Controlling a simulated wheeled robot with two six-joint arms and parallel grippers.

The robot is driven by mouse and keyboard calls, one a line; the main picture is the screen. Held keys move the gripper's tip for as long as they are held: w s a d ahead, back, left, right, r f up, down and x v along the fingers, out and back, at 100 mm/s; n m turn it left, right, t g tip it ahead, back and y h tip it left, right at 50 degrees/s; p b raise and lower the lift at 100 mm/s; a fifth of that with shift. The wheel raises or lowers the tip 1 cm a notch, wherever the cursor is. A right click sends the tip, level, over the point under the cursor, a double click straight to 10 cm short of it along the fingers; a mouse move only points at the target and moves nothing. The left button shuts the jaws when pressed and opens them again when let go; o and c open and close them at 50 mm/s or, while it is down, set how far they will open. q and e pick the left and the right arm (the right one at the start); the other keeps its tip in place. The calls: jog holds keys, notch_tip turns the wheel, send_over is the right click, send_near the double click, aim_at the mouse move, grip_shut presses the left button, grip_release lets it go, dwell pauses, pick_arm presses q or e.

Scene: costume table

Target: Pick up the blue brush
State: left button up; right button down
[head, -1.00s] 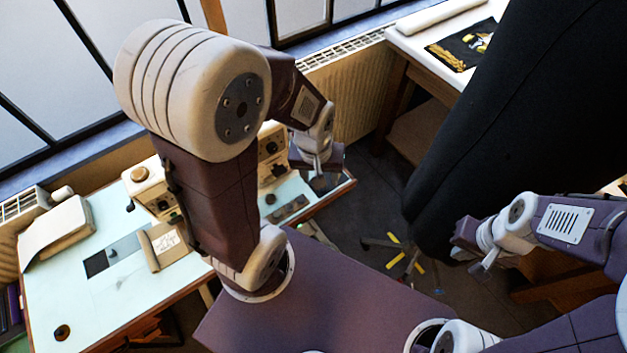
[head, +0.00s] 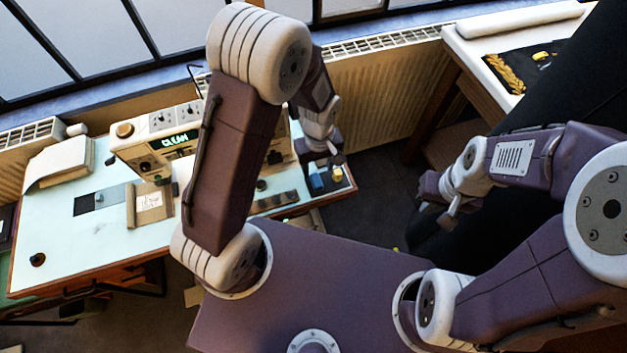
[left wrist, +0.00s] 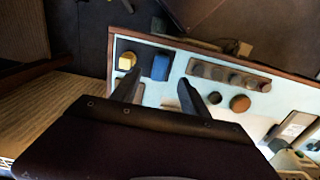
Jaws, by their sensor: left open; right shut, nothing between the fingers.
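A small blue block-like thing, which I take to be the blue brush (head: 316,183), lies on a dark patch at the right end of the light-topped table. It also shows in the left wrist view (left wrist: 161,67), just beyond my open fingers. My left gripper (left wrist: 160,82) is open and empty, with the blue brush ahead of its fingertips and apart from them. In the head view the left gripper (head: 326,153) hangs above the table's right end. My right gripper (head: 437,202) is shut and empty, off to the right over the floor.
A yellow thing (left wrist: 127,61) sits close beside the blue brush. A dark strip with round items (left wrist: 228,75) lies nearby on the table (head: 90,240). A beige machine (head: 160,137) stands behind. A radiator (head: 390,95) is beyond; a large black form (head: 550,95) stands right.

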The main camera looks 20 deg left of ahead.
aim_at(317, 181)
pick_arm(q)
jog(key=shift+s+a, duration=0.1)
jog(key=shift+s, duration=0.1)
jog(key=f, duration=0.4)
jog(key=shift+w, duration=0.3)
notch_tip(317, 181, down, 4)
jog(key=shift+s+f, duration=0.1)
jog(key=shift+f, duration=0.45)
jog(key=shift+r, duration=0.1)
grip_shut()
